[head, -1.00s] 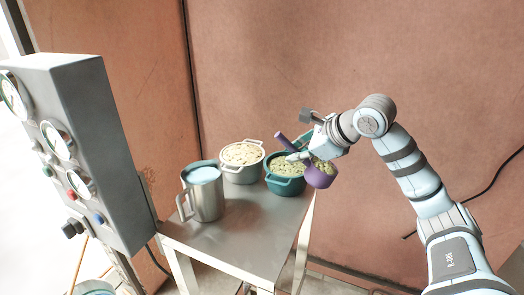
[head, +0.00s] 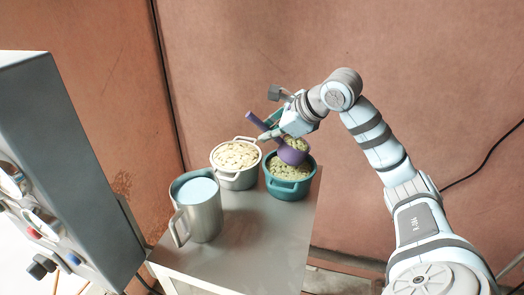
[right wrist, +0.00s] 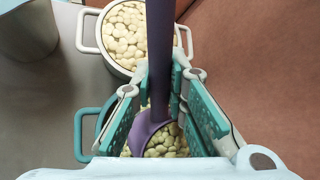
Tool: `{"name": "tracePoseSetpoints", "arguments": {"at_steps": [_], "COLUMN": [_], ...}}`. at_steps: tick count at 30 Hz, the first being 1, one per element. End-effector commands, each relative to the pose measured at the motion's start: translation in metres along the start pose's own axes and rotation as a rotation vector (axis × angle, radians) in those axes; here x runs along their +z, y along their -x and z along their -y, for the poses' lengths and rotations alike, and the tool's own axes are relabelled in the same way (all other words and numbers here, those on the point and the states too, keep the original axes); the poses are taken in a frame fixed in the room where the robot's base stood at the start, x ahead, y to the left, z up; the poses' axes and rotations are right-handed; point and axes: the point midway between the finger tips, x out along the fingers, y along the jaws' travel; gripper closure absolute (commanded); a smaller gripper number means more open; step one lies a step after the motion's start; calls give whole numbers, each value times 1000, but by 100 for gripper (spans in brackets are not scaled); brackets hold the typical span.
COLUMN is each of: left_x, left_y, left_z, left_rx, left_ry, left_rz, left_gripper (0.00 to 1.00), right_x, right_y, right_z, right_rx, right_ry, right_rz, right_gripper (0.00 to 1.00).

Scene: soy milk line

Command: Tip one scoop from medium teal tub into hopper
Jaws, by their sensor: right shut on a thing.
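My right gripper (head: 272,132) is shut on the handle of a purple scoop (head: 292,155). The handle also shows between the fingers in the right wrist view (right wrist: 160,60). The scoop's cup holds pale beans and is over the back part of the teal tub (head: 288,190); whether it touches the tub is unclear. The tub stands on the table and holds pale greenish beans. In the right wrist view, the gripper and scoop hide much of the tub (right wrist: 85,130). I cannot make out a hopper. My left gripper is not in view.
A light grey pot (head: 238,180) of cream beans stands left of the teal tub. A steel jug (head: 204,220) with pale blue contents stands nearer on the metal table (head: 255,250). A grey gauge panel (head: 75,170) is at the left. The table's front right is clear.

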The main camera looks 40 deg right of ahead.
Motion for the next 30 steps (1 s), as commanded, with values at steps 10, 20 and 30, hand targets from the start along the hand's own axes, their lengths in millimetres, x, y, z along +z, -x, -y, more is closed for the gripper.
{"name": "tracePoseSetpoints", "arguments": {"at_steps": [10,20,30], "left_x": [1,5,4], "left_y": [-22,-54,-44], "left_z": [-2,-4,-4], "left_rx": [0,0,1], "left_ry": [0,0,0], "left_rz": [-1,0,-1], "left_gripper": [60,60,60], "right_x": [-12,-37,-32], "right_y": [-20,-44,-40], "right_z": [-11,-25,-22], "right_rx": [5,3,2], "right_ry": [4,3,2], "right_rz": [3,1,2], "right_gripper": [100,100,100]}}
